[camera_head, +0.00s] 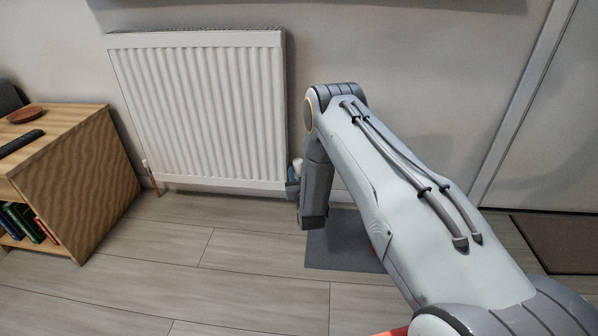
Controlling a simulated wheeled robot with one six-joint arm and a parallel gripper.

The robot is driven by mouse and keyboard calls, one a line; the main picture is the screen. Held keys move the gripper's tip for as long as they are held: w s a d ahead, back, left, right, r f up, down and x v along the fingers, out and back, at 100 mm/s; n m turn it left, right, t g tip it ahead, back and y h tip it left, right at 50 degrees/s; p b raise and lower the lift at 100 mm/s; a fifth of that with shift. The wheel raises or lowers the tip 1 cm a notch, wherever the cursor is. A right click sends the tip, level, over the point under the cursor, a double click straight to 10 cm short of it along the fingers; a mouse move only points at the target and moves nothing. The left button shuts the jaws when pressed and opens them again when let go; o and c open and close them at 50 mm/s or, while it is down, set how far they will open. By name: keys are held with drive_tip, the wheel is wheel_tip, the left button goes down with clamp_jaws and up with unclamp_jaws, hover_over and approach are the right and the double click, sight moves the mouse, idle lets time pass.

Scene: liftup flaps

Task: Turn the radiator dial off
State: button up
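The white ribbed radiator (200,110) is fixed to the wall, left of centre. Its dial, a small white valve head (297,167), shows at the radiator's lower right corner, partly hidden by my arm. My gripper (292,188) is a small dark shape at the end of my arm, right by the dial and just below it. I cannot tell if it touches the dial. Its fingers are too small and too covered to show whether they are open or shut.
A wooden cabinet (105,185) with books (28,222), a remote (20,143) and a brown dish (25,114) stands at the left. A grey mat (335,250) lies under my arm. A brown doormat (565,240) lies at the right. The wooden floor in front is clear.

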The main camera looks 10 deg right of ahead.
drive_tip(key=c, duration=0.8)
drive_tip(key=shift+o, duration=0.2)
idle(0.7)
drive_tip(key=o, duration=0.8)
drive_tip(key=shift+c, duration=0.2)
drive_tip(key=s+p, duration=0.3)
drive_tip(key=s, duration=0.5)
drive_tip(key=shift+a+p, duration=0.25)
drive_tip(key=shift+p, duration=0.1)
